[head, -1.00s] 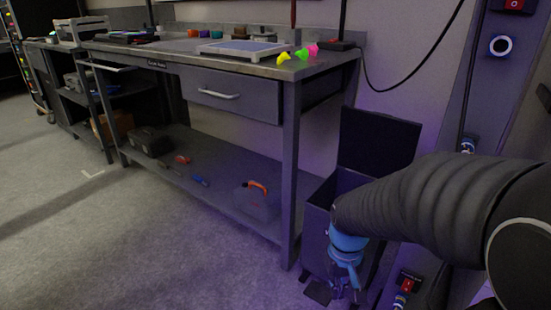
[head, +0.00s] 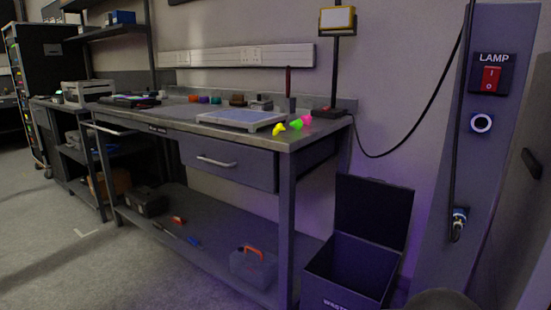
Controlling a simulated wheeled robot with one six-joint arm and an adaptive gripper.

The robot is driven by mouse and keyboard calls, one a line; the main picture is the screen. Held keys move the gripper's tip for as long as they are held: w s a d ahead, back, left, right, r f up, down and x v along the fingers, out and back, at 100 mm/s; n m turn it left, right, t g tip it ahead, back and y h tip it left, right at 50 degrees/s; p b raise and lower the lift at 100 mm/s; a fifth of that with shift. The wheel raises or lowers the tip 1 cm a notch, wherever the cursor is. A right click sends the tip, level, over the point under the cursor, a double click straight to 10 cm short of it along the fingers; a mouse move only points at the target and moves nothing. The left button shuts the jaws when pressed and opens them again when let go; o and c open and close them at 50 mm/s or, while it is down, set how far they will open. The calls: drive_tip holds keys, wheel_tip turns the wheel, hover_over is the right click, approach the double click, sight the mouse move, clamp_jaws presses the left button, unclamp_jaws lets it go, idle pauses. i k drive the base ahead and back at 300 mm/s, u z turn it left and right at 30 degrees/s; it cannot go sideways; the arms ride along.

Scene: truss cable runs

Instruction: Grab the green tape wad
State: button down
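The green tape wad (head: 294,125) is a small bright lump on the near right corner of the workbench top (head: 252,137). It sits between a yellow wad (head: 279,128) on its left and a pink wad (head: 306,119) on its right. My gripper is not in view. Only a dark rounded piece, which looks like part of my arm, shows at the bottom edge on the right.
A flat tray with a blue surface (head: 241,119) lies just left of the wads. A lamp post on a dark base (head: 335,111) stands behind them, its cable running right. An open-lidded waste bin (head: 352,266) stands right of the bench. A LAMP switch panel (head: 491,76) is farther right.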

sight(297, 124)
drive_tip(key=u, duration=1.6)
drive_tip(key=i, duration=1.3)
drive_tip(key=z, duration=2.75)
